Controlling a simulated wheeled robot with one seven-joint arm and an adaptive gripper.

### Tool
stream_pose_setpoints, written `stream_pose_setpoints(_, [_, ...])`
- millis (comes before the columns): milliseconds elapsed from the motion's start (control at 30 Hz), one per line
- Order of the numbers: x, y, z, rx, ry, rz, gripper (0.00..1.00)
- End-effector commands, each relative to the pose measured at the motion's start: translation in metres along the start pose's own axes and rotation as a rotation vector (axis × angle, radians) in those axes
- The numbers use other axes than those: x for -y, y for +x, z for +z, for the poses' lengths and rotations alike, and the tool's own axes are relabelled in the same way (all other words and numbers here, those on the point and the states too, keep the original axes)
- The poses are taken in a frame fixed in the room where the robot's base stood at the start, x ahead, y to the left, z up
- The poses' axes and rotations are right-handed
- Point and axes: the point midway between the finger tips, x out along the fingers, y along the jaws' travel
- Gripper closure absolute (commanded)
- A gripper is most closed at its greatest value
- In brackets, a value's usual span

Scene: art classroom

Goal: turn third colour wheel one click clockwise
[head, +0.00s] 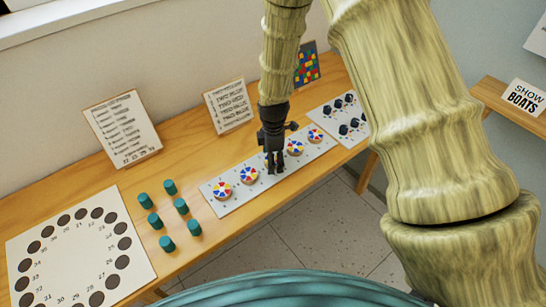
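A white strip board (208,198) lies on the wooden table with a row of colour wheels in red, yellow, blue and white. Counting from the left, the first wheel (223,190) and the second wheel (249,175) show clearly. Two more wheels (295,147) (315,135) show to the right of my gripper. My dark gripper (275,168) points down over the gap between the second wheel and these two. The place in the row for a third wheel is hidden behind it. Its fingers look close together; whether they hold anything is not clear.
Teal cylinders (168,215) and a white numbered board with dark circles (140,262) are at left. A panel with dark knobs (325,118) lies at right. Text cards (122,128) (229,106) and a coloured grid card (307,64) stand along the wall. My arm covers the upper right.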

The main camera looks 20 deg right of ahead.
Motion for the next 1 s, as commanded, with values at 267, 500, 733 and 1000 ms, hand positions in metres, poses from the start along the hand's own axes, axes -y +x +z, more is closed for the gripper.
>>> stream_pose_setpoints(267, [0.0000, 0.0008, 0.0000, 0.000, 0.000, 0.000, 0.28])
stream_pose_setpoints(500, [0.0001, 0.0007, 0.0000, 0.000, 0.000, 0.000, 0.71])
stream_pose_setpoints(733, [0.0002, 0.0006, 0.0000, 0.000, 0.009, -0.001, 0.73])
stream_pose_setpoints(1000, [-0.0001, 0.0001, -0.0002, 0.002, 0.107, -0.001, 0.73])
